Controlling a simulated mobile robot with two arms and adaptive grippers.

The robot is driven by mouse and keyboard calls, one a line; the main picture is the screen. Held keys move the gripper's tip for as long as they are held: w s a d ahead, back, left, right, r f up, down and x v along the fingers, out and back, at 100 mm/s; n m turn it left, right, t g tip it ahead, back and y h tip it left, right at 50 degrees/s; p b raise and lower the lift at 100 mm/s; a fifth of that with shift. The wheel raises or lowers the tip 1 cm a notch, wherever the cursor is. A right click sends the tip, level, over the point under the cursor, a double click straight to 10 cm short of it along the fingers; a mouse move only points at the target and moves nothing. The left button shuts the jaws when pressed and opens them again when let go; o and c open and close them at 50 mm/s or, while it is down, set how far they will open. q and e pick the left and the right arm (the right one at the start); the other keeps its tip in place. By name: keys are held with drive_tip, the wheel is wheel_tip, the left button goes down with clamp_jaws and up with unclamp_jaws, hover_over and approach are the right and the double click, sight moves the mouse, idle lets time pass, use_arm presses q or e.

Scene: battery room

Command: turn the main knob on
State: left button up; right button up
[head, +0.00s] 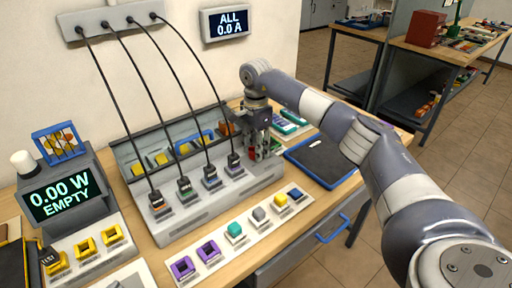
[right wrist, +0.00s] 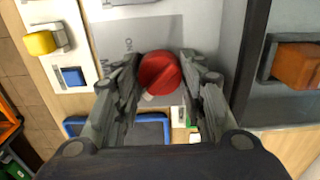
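The main knob (right wrist: 160,72) is red and round, with a ridge that runs diagonally in the right wrist view. It sits on a grey plate at the right end of the long charger panel (head: 178,227). My right gripper (right wrist: 161,68) has one fingertip on each side of the knob, with no clear gap. In the head view my right gripper (head: 262,146) points down at the panel's right end and mostly hides the knob. A wall display (head: 225,23) reads ALL 0.0 A. My left gripper is not in view.
Several black cables plug into the panel. A display (head: 64,194) at the left reads 0.00 W EMPTY. A strip with coloured blocks (head: 205,261) lies in front of the panel. A blue-rimmed dark tray (head: 324,160) lies to its right. An orange block (right wrist: 296,65) sits behind the knob.

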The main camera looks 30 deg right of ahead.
drive_tip(key=shift+m, duration=0.3)
drive_tip(key=m+p, duration=0.1)
drive_tip(key=m, duration=0.2)
drive_tip(key=shift+r+m, duration=0.1)
drive_tip(key=shift+m, duration=0.2)
drive_tip(key=m+p, duration=0.1)
drive_tip(key=m, duration=0.3)
drive_tip(key=m+p, duration=0.1)
drive_tip(key=m, duration=0.4)
drive_tip(key=shift+m+p, duration=0.4)
drive_tip(key=shift+m, duration=1.9)
drive_tip(key=o, duration=1.1)
